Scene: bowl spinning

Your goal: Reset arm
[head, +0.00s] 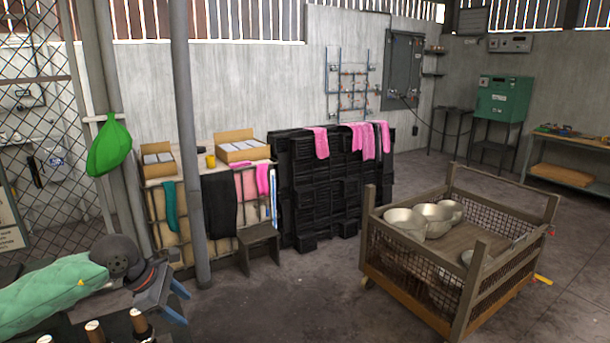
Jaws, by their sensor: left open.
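My left gripper (117,323) shows at the bottom left edge, with two dark fingers ending in tan tips. The fingers are apart with nothing between them, and the rest of it is cut off by the frame. My right gripper is not in view. Several pale metal bowls (405,222) sit inside a wood-framed mesh crate (418,265) at the right, far from my left gripper. Part of another bowl shows by the crate's near right side, mostly hidden by the frame.
A green quilted cloth (45,293) and a dark machine (115,256) are close behind my left gripper. A grey pole (187,150) stands behind them. A small stool (258,245) and black pallets (330,190) line the wall. The floor (290,300) before the crate is clear.

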